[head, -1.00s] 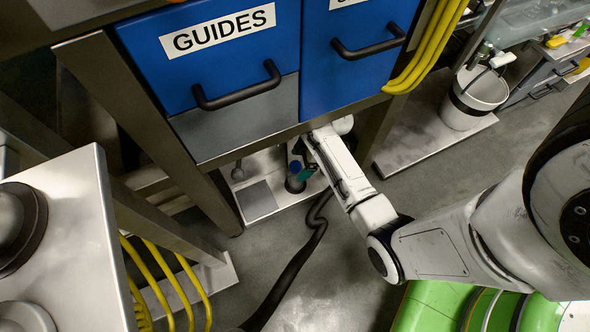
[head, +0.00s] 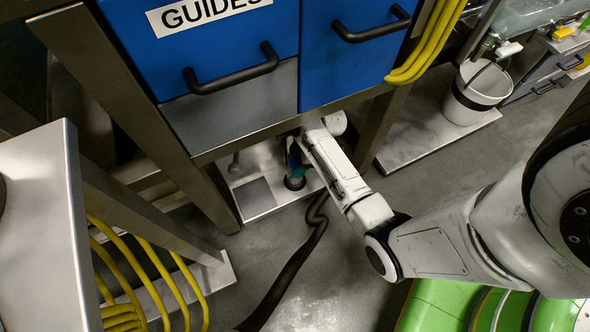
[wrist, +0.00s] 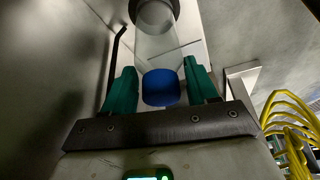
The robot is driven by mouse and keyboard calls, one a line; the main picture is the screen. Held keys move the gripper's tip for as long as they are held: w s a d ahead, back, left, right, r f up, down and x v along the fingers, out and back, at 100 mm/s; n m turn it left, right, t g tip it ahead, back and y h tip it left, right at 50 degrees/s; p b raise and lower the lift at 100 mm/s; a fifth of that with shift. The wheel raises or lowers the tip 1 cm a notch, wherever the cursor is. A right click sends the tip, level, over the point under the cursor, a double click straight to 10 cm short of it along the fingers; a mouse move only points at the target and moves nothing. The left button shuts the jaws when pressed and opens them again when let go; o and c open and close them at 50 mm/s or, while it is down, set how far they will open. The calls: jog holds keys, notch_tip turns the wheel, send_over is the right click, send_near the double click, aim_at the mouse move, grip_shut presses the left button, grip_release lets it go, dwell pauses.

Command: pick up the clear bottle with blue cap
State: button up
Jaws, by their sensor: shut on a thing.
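The clear bottle with a blue cap (wrist: 162,88) is between the two green fingers of my gripper (wrist: 160,72) in the wrist view. The fingers are shut on it at the cap end, and its see-through body runs away from the gripper toward a dark round piece (wrist: 156,14). In the head view my gripper (head: 293,158) is under the blue drawers, over a low shelf, partly hidden by my arm. The bottle is hard to make out there. I cannot tell whether its base touches the dark round piece.
Blue drawers (head: 325,82), one labelled GUIDES, hang just above my arm on a metal frame. The low shelf (head: 256,198) lies below. A dark hose (head: 290,270) crosses the floor. Yellow hoses (head: 160,285) stand at the left, and a white bucket (head: 470,105) stands right.

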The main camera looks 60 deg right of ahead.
jog(key=c, duration=0.6)
jog(key=shift+o, duration=0.2)
jog(key=shift+r, duration=0.1)
